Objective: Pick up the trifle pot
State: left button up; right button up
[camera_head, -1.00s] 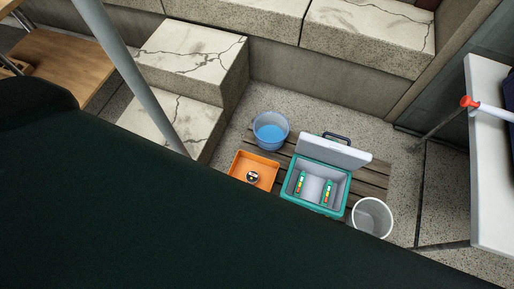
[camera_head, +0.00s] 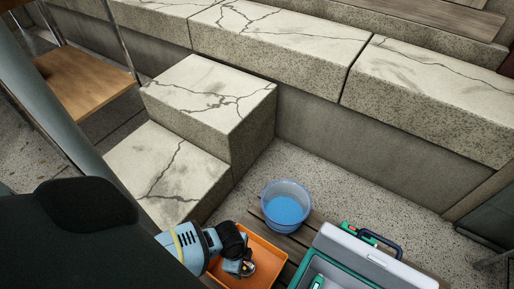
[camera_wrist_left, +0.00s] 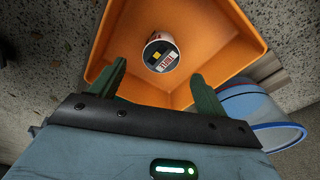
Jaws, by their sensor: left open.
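The trifle pot (camera_wrist_left: 160,54) is a small round pot with a dark top and a printed label, in the orange tray (camera_wrist_left: 232,28). In the head view the orange tray (camera_head: 268,251) is partly covered by my left arm, and the pot is mostly hidden by the gripper. My left gripper (camera_head: 243,266) comes in over the tray. In the left wrist view its fingers (camera_wrist_left: 158,76) are open and empty, with the pot between and beyond their tips, apart from them. My right gripper is not in view.
A blue bucket (camera_head: 286,207) stands close behind the tray. A green cooler (camera_head: 332,270) with its lid (camera_head: 372,256) raised stands to the right. Stone steps (camera_head: 210,95) rise behind on the left. Bare floor (camera_head: 345,192) lies behind the bucket.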

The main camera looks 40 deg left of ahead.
aim_at(246, 266)
pick_arm(q)
jog(key=shift+w+f, duration=0.25)
jog(key=shift+f, duration=0.05)
jog(key=shift+d+f+b, duration=0.15)
jog(key=shift+f+b, duration=0.7)
jog(key=shift+f, duration=0.45)
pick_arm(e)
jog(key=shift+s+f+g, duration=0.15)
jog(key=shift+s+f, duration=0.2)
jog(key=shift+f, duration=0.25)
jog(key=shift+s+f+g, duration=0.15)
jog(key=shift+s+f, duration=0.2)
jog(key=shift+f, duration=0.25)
pick_arm(q)
jog(key=f+b, duration=0.2)
jog(key=f, duration=0.1)
jog(key=d+f+b, duration=0.1)
jog(key=f, duration=0.1)
jog(key=shift+w+b, duration=0.15)
jog(key=shift+b, duration=0.15)
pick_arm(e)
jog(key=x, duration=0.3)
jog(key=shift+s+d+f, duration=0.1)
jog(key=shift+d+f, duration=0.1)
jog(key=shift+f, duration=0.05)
pick_arm(q)
jog(key=shift+c, duration=0.4)
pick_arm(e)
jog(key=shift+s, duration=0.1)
